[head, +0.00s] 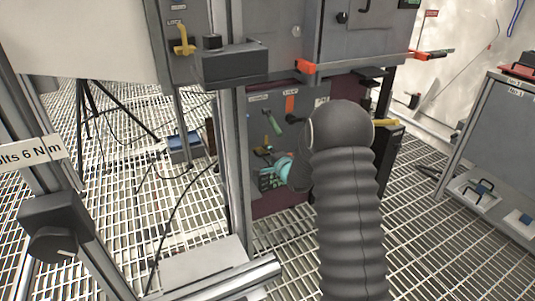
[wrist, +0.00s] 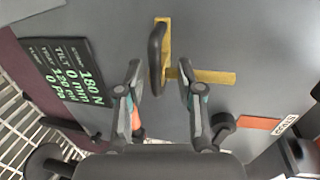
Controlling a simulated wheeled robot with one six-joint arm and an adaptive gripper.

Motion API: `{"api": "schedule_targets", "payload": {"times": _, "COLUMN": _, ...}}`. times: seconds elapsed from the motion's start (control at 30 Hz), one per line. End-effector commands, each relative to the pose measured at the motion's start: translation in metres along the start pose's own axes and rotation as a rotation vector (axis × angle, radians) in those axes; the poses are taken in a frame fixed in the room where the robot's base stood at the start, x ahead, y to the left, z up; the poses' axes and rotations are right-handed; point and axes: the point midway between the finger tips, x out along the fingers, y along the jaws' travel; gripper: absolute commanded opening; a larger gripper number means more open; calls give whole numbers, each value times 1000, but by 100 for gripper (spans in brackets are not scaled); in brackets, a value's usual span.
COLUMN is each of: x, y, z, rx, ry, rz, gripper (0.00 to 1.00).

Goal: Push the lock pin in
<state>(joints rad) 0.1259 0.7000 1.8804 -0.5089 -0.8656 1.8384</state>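My gripper (wrist: 160,80) is open in the wrist view, its two fingers apart. A black curved handle (wrist: 156,50) on a yellow plate (wrist: 215,76) is on the grey panel beyond, its near end between the fingertips. I see a gap on both sides, and no clear contact. I cannot tell whether this handle is the lock pin. In the head view my gripper (head: 268,158) is at the lower grey panel (head: 258,112), partly hidden by my arm. A yellow part (head: 181,45) is on the upper panel, under small labels.
A dark readout (wrist: 68,75) with green figures is left of the handle in the wrist view. An orange strip (wrist: 257,123) is on its right. A dark box (head: 235,62) juts out above the lower panel. A grey cabinet (head: 500,140) stands at right.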

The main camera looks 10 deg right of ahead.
Motion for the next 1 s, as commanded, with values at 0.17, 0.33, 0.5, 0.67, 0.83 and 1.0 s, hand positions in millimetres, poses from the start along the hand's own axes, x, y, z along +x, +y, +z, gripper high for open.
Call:
{"api": "schedule_targets", "payload": {"times": 0.17, "x": -30, "y": -1, "z": -1, "rx": 1, "ry": 2, "rz": 0, "gripper": 37}}
{"api": "schedule_targets", "payload": {"times": 0.33, "x": -65, "y": -1, "z": -1, "rx": 0, "ry": 2, "rz": -1, "gripper": 37}}
{"api": "schedule_targets", "payload": {"times": 0.5, "x": -93, "y": -1, "z": -1, "rx": 0, "ry": 2, "rz": -3, "gripper": 37}}
{"api": "schedule_targets", "payload": {"times": 0.67, "x": -108, "y": -1, "z": -1, "rx": -1, "ry": 1, "rz": -2, "gripper": 37}}
{"api": "schedule_targets", "payload": {"times": 0.83, "x": -113, "y": -1, "z": -1, "rx": 0, "ry": 1, "rz": -3, "gripper": 37}}
{"api": "schedule_targets", "payload": {"times": 1.0, "x": -112, "y": -1, "z": 0, "rx": -1, "ry": 1, "rz": -3, "gripper": 37}}
